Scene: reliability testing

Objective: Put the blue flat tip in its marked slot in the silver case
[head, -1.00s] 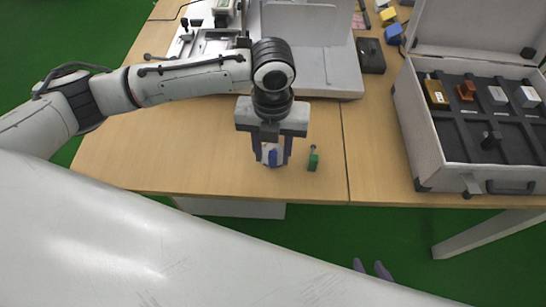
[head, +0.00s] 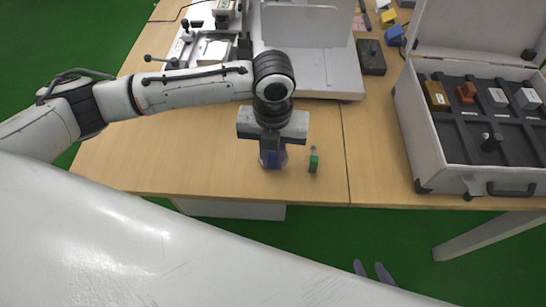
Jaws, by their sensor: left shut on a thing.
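The blue flat tip (head: 274,160) is at the left part of the table's front, mostly hidden by my gripper; only bits of blue show. My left gripper (head: 272,163) points down from above and is shut on it. I cannot tell whether the tip touches the table. The silver case (head: 445,177) stands open at the right, with dark compartments holding several pieces. The slot's marking is too small to read. My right gripper (head: 373,270) shows only two fingertips at the bottom edge, apart and empty.
A small green piece (head: 313,160) stands just right of my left gripper. A grey machine (head: 315,70) and a dark box (head: 371,57) are behind. The case lid (head: 478,28) is raised. The wooden table (head: 375,150) is clear between the green piece and the case.

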